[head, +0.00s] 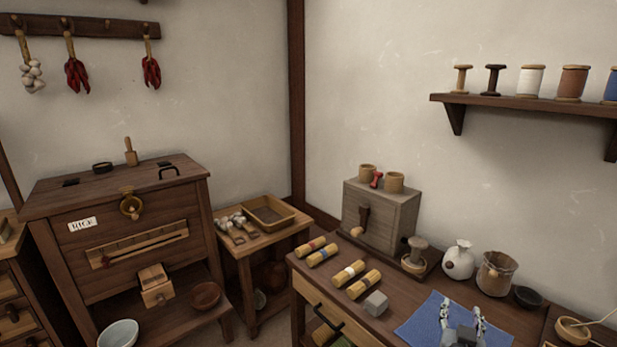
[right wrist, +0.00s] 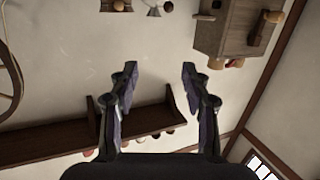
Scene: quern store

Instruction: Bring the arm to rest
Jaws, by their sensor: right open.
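My right gripper (head: 461,309) shows at the bottom of the head view, over the blue cloth (head: 418,322) on the dark wooden table (head: 315,277). Its two fingers are spread apart, with nothing between them. In the right wrist view the same gripper (right wrist: 159,68) is open, with bare pale wall seen between its fingers. My left gripper is not in view.
A spool shelf (head: 530,106) hangs on the wall. A rice chest (head: 120,230) stands at left.

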